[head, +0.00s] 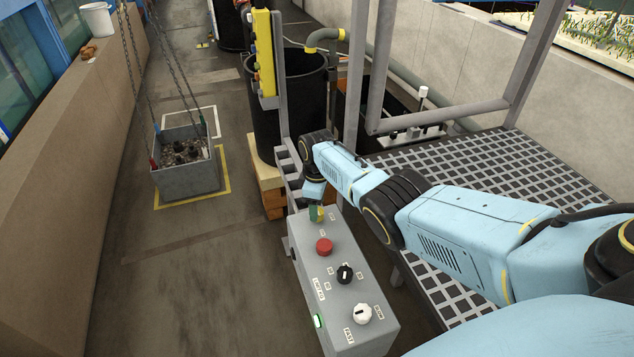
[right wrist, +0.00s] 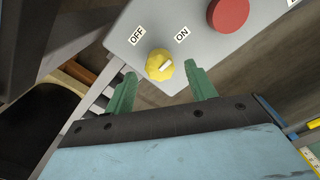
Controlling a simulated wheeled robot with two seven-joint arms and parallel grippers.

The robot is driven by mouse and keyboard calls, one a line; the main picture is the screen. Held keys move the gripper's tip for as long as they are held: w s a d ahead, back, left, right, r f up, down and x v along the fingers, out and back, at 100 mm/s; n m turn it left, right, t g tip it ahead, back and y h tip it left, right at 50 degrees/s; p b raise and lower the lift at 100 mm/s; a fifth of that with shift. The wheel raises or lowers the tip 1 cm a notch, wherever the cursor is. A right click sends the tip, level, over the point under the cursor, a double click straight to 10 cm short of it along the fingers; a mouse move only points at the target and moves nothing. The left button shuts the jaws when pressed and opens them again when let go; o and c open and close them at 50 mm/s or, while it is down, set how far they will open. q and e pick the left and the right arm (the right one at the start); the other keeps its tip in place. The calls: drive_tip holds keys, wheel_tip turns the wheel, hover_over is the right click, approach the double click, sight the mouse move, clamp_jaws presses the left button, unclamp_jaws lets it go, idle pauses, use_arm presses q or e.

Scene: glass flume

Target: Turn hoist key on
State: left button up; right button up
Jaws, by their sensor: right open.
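The hoist key is a yellow scalloped knob (right wrist: 160,65) with a pale mark, on the grey control box (head: 335,265). In the right wrist view the OFF label (right wrist: 138,36) and the ON label (right wrist: 183,34) lie beyond it. I cannot tell for sure which label the mark points to. My right gripper (right wrist: 163,85) is open, with a green finger on each side of the knob and gaps visible, so it is not gripping. In the head view the right gripper (head: 317,213) is at the box's far end, partly hiding the knob. My left gripper is not in view.
On the same box are a red button (head: 324,246), a black selector (head: 345,273) and a white knob (head: 362,313). A hanging grey bin (head: 186,178) is at left. A grated platform (head: 480,180) lies at right. A yellow pendant (head: 263,55) stands beyond the box.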

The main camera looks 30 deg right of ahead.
wheel_tip(320, 180, up, 12)
drive_tip(key=p, duration=0.2)
drive_tip(key=shift+f, duration=0.15)
drive_tip(key=shift+w, duration=0.1)
